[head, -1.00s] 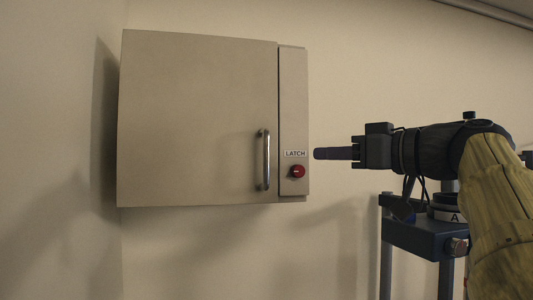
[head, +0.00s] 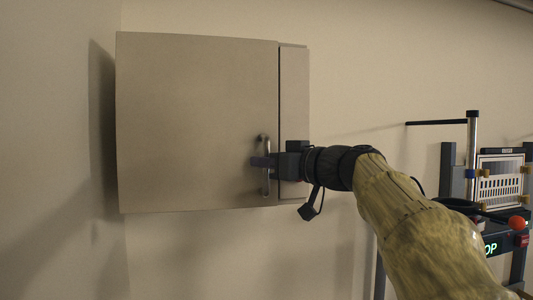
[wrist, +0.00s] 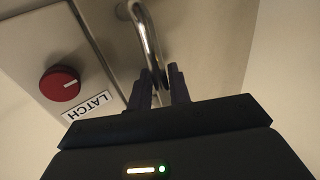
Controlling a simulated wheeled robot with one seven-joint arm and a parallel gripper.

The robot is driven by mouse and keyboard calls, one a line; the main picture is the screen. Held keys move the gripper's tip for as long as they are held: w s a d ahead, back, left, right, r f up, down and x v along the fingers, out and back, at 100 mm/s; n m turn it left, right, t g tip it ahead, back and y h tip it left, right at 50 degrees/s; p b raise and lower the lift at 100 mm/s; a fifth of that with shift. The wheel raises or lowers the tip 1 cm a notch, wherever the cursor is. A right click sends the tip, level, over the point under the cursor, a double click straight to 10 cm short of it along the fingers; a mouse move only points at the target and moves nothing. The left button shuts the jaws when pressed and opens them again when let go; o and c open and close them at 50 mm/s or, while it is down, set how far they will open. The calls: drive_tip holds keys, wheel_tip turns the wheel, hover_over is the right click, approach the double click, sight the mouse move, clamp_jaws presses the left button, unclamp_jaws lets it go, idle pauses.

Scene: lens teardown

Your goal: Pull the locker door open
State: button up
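The locker door (head: 195,110) is a flat beige panel on a wall locker and looks closed, flush against the narrow strip (head: 293,90) at its right. A curved metal handle (head: 263,142) stands upright near the door's lower right edge. It also shows in the wrist view (wrist: 144,32). My gripper (head: 264,162) is at the handle, coming from the right. In the wrist view its two dark fingers (wrist: 160,84) stand close together on either side of the bar and look shut on it.
The wall left of and below the locker is clear.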

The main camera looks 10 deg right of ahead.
clamp_jaws()
drive_tip(key=shift+f, duration=0.1)
idle(0.3)
drive_tip(key=shift+a, duration=0.1)
